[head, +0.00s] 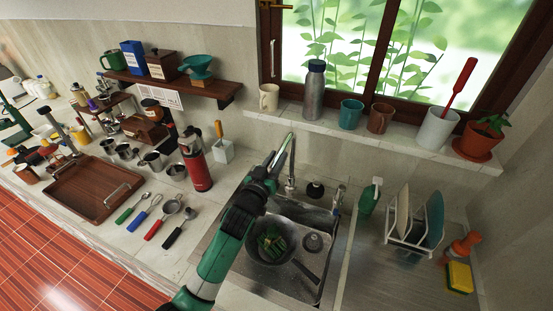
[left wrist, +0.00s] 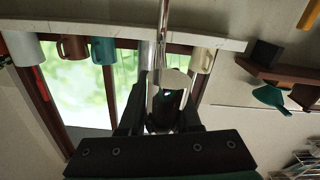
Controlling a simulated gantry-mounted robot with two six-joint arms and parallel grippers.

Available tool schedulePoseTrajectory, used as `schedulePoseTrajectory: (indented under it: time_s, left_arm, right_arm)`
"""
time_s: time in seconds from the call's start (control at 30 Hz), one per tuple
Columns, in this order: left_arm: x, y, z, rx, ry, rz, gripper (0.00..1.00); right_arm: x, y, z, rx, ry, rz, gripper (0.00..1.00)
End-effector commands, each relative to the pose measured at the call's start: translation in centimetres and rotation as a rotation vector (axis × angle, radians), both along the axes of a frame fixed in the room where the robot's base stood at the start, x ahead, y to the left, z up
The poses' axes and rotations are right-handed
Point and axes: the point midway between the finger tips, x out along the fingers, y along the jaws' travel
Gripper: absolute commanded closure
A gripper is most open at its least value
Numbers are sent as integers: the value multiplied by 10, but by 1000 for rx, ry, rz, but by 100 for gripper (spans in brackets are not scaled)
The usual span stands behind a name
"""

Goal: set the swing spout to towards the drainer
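The chrome swing spout (head: 285,148) rises behind the sink and its arm slopes forward and left, away from the drainer. The white dish drainer (head: 405,238), holding plates, stands right of the sink. My left gripper (head: 268,170) is at the spout's outlet end, over the sink's left rear. In the left wrist view the spout (left wrist: 164,30) runs down to my left gripper (left wrist: 166,100), whose dark fingers stand apart around its end. Whether they touch it is unclear. My right gripper is not in view.
A pan (head: 270,245) with green contents sits in the sink (head: 300,212) below my left forearm. A green bottle (head: 367,198) stands between sink and drainer. A red flask (head: 197,168) stands left of my gripper. The window sill (head: 395,135) holds mugs and a metal bottle (head: 314,92).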

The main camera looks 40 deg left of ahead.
Motion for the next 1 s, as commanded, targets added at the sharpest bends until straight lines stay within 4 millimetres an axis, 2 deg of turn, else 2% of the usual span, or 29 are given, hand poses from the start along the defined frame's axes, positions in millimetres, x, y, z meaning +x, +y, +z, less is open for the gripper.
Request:
schedulePoseTrajectory:
  time_s: [0.03,0.13,0.17,1.0]
  left_arm:
    - [0,0,0,0,0,0,79]
    - [0,0,0,0,0,0,97]
    - [0,0,0,0,0,0,100]
    - [0,0,0,-1,0,0,100]
  right_arm:
    - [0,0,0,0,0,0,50]
    - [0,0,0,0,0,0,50]
    - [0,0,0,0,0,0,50]
    - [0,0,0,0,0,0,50]
